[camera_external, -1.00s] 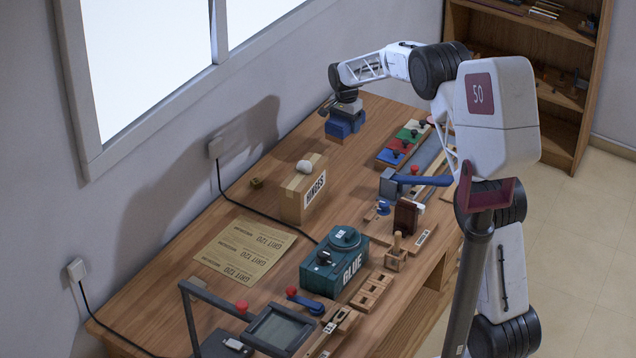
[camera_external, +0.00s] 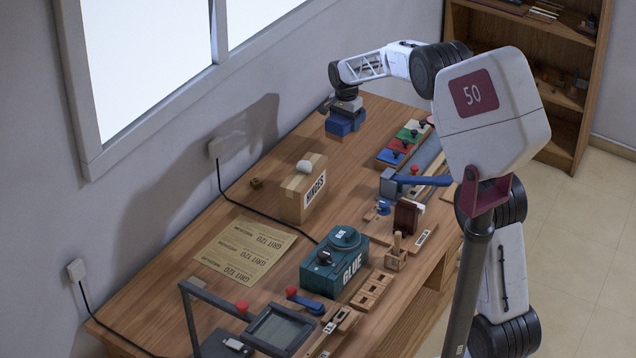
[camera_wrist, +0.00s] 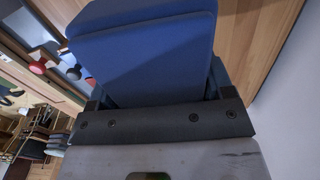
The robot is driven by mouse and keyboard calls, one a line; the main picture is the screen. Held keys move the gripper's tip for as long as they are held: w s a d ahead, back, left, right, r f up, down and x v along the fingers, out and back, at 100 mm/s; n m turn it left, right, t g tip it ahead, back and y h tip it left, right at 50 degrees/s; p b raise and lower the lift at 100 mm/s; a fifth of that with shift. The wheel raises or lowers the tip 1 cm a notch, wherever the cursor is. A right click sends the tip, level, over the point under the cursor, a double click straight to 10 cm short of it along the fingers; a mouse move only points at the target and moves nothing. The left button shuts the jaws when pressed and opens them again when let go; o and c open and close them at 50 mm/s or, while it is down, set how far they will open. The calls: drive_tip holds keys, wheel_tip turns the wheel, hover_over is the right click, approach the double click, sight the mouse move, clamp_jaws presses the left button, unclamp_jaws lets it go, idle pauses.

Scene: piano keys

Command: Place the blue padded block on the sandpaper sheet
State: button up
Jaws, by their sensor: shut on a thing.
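My gripper (camera_external: 345,112) is at the far end of the workbench and is shut on the blue padded block (camera_external: 338,127). In the wrist view the blue block (camera_wrist: 150,55) fills the upper middle, between the dark jaws of my gripper (camera_wrist: 155,105). The block is close to the bench top; I cannot tell whether it touches it. The sandpaper sheet (camera_external: 245,250), tan with "GRIT 120" print, lies flat on the near left part of the bench, well away from the block.
A cardboard HINGES box (camera_external: 303,190) with a white lump on top stands between block and sheet. A green GLUE box (camera_external: 325,270) is right of the sheet. A dark angled frame (camera_external: 190,305) stands in front. Coloured panels with knobs (camera_external: 402,143) lie right of the block.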

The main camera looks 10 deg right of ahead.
wheel_tip(320, 180, up, 11)
drive_tip(key=shift+r, duration=0.1)
drive_tip(key=shift+s+a+r, duration=0.2)
drive_tip(key=shift+a+r, duration=0.05)
drive_tip(key=shift+a, duration=0.25)
drive_tip(key=s+a, duration=0.6)
drive_tip(key=a, duration=0.4)
drive_tip(key=s+a, duration=0.7)
drive_tip(key=a, duration=0.3)
drive_tip(key=s+a+n, duration=0.1)
drive_tip(key=s+a, duration=1.8)
drive_tip(key=s, duration=0.4)
wheel_tip(320, 180, down, 11)
drive_tip(key=shift+s+d, duration=0.15)
drive_tip(key=shift+f, duration=0.2)
drive_tip(key=shift+f, duration=3)
